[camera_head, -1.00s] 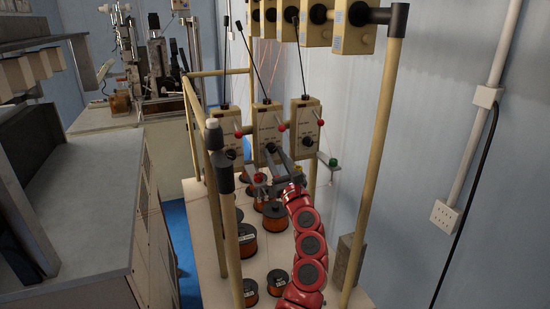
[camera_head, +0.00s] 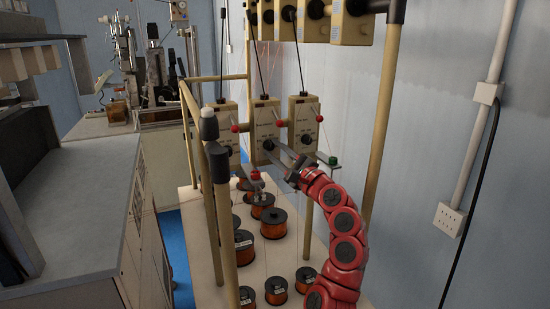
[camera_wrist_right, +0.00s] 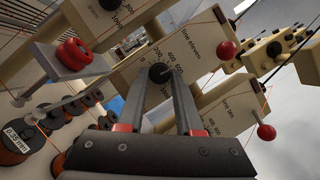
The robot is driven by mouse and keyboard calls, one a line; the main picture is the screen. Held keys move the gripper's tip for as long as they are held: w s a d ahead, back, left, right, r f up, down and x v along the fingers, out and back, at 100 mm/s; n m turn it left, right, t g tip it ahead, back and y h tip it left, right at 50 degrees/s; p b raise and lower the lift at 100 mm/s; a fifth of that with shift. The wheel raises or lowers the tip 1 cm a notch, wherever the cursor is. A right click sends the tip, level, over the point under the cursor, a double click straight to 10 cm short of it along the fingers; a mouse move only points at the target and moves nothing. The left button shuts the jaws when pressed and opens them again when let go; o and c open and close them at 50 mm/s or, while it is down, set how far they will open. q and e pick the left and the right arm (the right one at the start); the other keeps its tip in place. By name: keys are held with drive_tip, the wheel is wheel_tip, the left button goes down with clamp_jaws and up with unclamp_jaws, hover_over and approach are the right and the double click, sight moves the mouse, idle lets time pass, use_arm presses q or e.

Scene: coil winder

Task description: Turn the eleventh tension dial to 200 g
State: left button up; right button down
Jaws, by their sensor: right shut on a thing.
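The eleventh tension unit, a cream box marked "line eleven" (camera_wrist_right: 190,45), is the middle of three boxes on the frame and also shows in the head view (camera_head: 265,112). Its black round dial (camera_wrist_right: 160,72) is on the face, with a printed scale including 200 and 400 beside it. The dial's exact setting is too small to read. My right gripper (camera_wrist_right: 161,80) is shut on this dial, one finger on each side; in the head view the gripper (camera_head: 272,150) reaches the dial from the lower right. My left gripper is not in view.
The neighbouring unit marked "line ten" (camera_wrist_right: 215,110) is close by, with a red-ball lever (camera_wrist_right: 266,132). A red knob (camera_wrist_right: 73,52) stands on the other side. Copper wire spools (camera_head: 273,224) stand on the table below. A cream post (camera_head: 384,110) rises right of my arm.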

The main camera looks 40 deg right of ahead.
drive_tip(key=n, duration=0.2)
drive_tip(key=n+g+y, duration=0.1)
drive_tip(key=n, duration=0.1)
drive_tip(key=shift+d+r+g+b, duration=0.1)
drive_tip(key=shift+r+g+b, duration=0.1)
drive_tip(key=shift+g+b, duration=0.15)
drive_tip(key=n+g, duration=0.1)
drive_tip(key=n, duration=0.3)
drive_tip(key=shift+r+b, duration=0.15)
drive_tip(key=shift+b, duration=0.15)
drive_tip(key=n, duration=0.1)
drive_tip(key=n+g+b, duration=0.1)
drive_tip(key=n, duration=0.1)
drive_tip(key=n+g, duration=0.1)
drive_tip(key=n, duration=0.1)
drive_tip(key=shift+r, duration=0.25)
drive_tip(key=shift+h, duration=0.4)
drive_tip(key=c, duration=0.6)
unclamp_jaws()
drive_tip(key=s+r+b, duration=0.1)
drive_tip(key=s, duration=0.4)
drive_tip(key=s+d+r, duration=0.1)
drive_tip(key=s, duration=0.5)
drive_tip(key=s+r+b, duration=0.1)
drive_tip(key=s, duration=0.5)
drive_tip(key=shift+d+r+b, duration=0.15)
drive_tip(key=shift+d+b, duration=0.15)
drive_tip(key=shift+d, duration=0.05)
